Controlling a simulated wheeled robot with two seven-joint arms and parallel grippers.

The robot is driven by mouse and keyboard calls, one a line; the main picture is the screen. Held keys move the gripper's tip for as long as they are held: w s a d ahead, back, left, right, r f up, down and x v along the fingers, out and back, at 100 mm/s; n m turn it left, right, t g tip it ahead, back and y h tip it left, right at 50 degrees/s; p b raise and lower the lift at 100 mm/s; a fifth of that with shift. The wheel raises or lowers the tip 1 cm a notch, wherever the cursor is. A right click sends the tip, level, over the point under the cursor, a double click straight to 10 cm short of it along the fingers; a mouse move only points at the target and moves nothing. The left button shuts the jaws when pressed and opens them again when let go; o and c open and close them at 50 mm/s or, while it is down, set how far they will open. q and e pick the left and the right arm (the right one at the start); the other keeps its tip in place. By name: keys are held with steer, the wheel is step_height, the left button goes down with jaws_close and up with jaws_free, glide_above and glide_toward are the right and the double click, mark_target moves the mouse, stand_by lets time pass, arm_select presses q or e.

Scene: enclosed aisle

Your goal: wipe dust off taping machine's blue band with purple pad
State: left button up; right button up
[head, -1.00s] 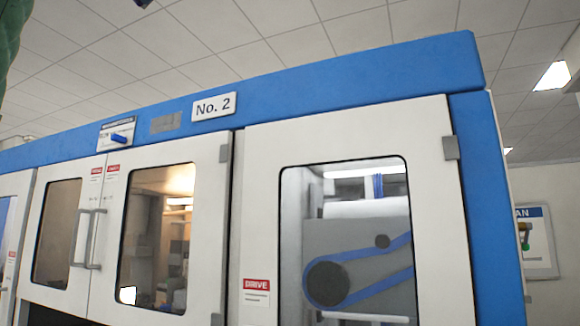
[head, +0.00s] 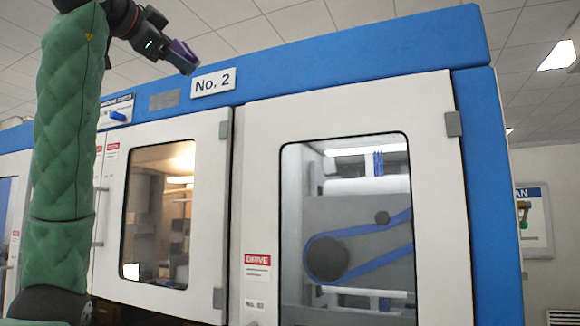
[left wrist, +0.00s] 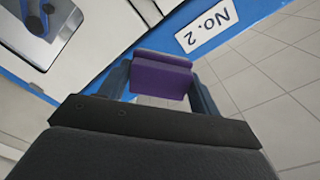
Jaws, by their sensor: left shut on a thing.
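The taping machine's blue band (head: 340,60) runs along the top of the white cabinet; part of it also shows in the left wrist view (left wrist: 254,12). A grey rectangular patch (head: 165,100) lies on it left of the "No. 2" plate (head: 213,82); I cannot tell whether it is dust. My left gripper (head: 183,57) is raised at the band's upper edge, above and left of the plate. It is shut on the purple pad (left wrist: 160,78), held between both fingers. I cannot tell whether the pad touches the band. My right gripper is out of view.
White windowed doors (head: 235,180) with hinges and handles lie below. A poster (head: 535,220) hangs on the wall at right. The space above the machine is open.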

arm_select(q)
steer(key=w+d+f+h, duration=0.1)
steer(key=w+f, duration=0.4)
steer(key=f, duration=1.1)
steer(key=w+f+m, duration=0.1)
steer(key=w+f, duration=0.4)
steer(key=f, duration=1.2)
steer(key=w+d+f+h, duration=0.1)
steer(key=w+f, duration=0.4)
steer(key=f, duration=1.1)
steer(key=s+f, duration=0.3)
steer(key=f, duration=1.3)
steer(key=s+f, duration=0.3)
steer(key=f, duration=1.3)
steer(key=s+f, duration=0.4)
steer(key=f, duration=1.3)
steer(key=shift+d+g+y, duration=0.25)
steer(key=shift+g+y, duration=0.05)
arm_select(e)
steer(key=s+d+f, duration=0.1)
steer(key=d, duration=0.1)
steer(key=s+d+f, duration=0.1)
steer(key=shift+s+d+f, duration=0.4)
